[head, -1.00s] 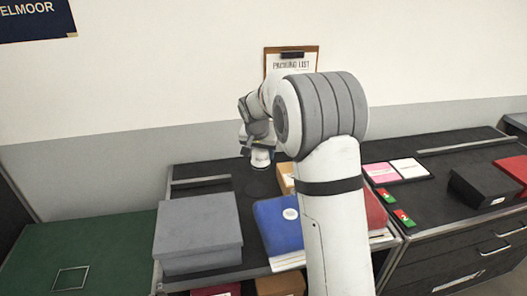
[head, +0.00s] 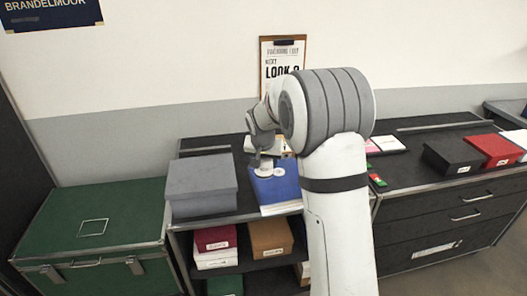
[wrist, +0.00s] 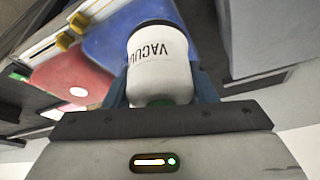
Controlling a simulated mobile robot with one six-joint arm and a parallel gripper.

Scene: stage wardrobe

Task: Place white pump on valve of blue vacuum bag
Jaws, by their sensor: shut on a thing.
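My gripper (head: 264,156) is shut on the white pump, at the back part of the blue vacuum bag. The pump (wrist: 160,65) is a white cylinder with dark "VACUU..." lettering and fills the middle of the wrist view between the fingers. The blue vacuum bag (head: 282,190) lies flat on the dark counter; it also shows behind the pump in the wrist view (wrist: 107,42). A small pale round spot, seemingly the valve (head: 279,171), is just right of the pump in the head view. I cannot tell whether the pump touches the bag.
A grey box (head: 202,184) stands close left of the blue bag. A red bag (wrist: 70,82) lies beside it in the wrist view. Black (head: 452,156) and red (head: 494,149) boxes sit at the right. A green trunk (head: 95,226) stands at the far left.

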